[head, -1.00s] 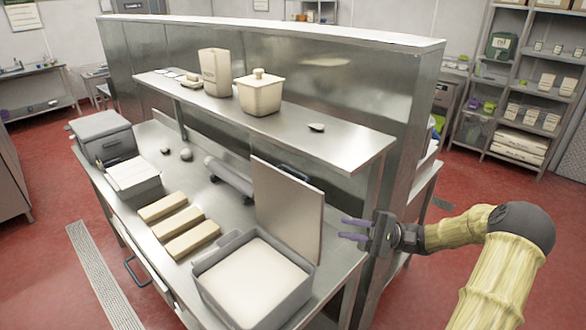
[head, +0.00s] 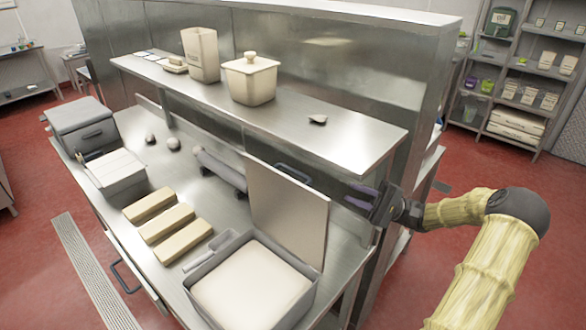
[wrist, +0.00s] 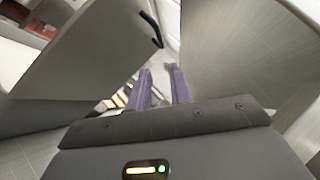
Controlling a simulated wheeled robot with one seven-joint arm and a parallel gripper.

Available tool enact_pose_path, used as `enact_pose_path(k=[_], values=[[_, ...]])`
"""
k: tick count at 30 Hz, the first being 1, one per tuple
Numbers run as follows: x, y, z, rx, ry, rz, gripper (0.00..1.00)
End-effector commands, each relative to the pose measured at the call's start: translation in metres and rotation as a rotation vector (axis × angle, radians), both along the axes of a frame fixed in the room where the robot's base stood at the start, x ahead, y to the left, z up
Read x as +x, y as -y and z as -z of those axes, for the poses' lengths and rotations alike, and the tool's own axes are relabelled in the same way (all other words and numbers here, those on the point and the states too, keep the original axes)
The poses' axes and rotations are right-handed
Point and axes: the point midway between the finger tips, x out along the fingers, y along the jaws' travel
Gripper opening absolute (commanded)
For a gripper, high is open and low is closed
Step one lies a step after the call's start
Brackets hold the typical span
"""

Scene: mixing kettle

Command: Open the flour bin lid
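The flour bin (head: 205,318) is a grey open tub with a pale, flat fill, on the front of the steel counter. Its flat lid (head: 287,215) stands nearly upright along the bin's back edge, so the bin is open. My gripper (head: 360,197) is to the right of the lid, under the shelf's right end, with its purple fingers apart and nothing between them. In the wrist view the lid (wrist: 85,60) fills the left, with a dark handle (wrist: 152,28) on it. The fingers (wrist: 158,75) look clear of it.
A steel shelf (head: 365,140) overhangs the counter, bearing a lidded cream jar (head: 250,82) and a tall canister (head: 201,55). Left of the bin are a scoop (head: 213,248), several dough bars (head: 168,222), a rolling pin (head: 220,172) and a closed grey bin (head: 85,130). Open red floor lies to the right.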

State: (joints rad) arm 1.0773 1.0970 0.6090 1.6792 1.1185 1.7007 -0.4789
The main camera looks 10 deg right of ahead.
Motion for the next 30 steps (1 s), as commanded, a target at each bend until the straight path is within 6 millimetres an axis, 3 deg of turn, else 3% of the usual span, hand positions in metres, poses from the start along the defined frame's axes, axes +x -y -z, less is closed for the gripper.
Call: enact_pose_path(k=[11,30], values=[[0.004,-0.014,-0.008,0.0,-0.001,-0.004,0.21],[0.029,-0.112,-0.053,0.0,-0.001,-0.004,0.21]])
